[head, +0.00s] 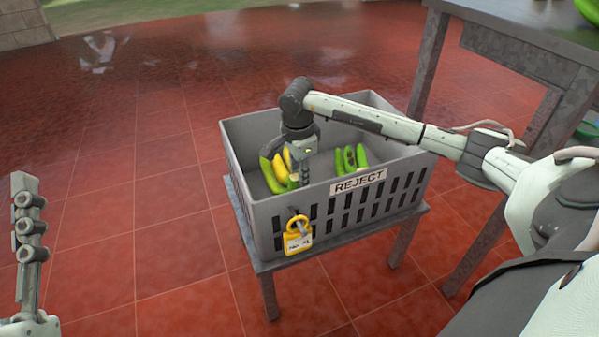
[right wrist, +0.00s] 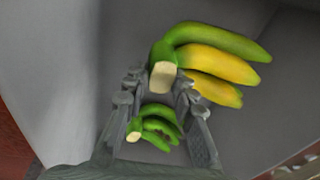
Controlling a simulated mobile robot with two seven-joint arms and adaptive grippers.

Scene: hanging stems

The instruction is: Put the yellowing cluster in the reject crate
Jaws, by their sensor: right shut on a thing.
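The yellowing cluster (head: 287,158) has green and yellow fingers and is inside the left part of the grey reject crate (head: 378,198). My right gripper (head: 298,172) reaches down into the crate and is shut on this cluster. In the right wrist view, the fingers of my right gripper (right wrist: 161,84) close around the pale cut stem of the yellowing cluster (right wrist: 215,66). Whether the cluster touches the crate floor is hard to tell. My left gripper (head: 28,225) shows at the left edge, away from the crate; its opening cannot be judged.
A green cluster with dark spots (head: 350,158) lies in the crate's right part; a small green cluster (right wrist: 158,124) shows between my fingers in the wrist view. The crate stands on a low grey stand (head: 268,262). A table (head: 520,40) stands right.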

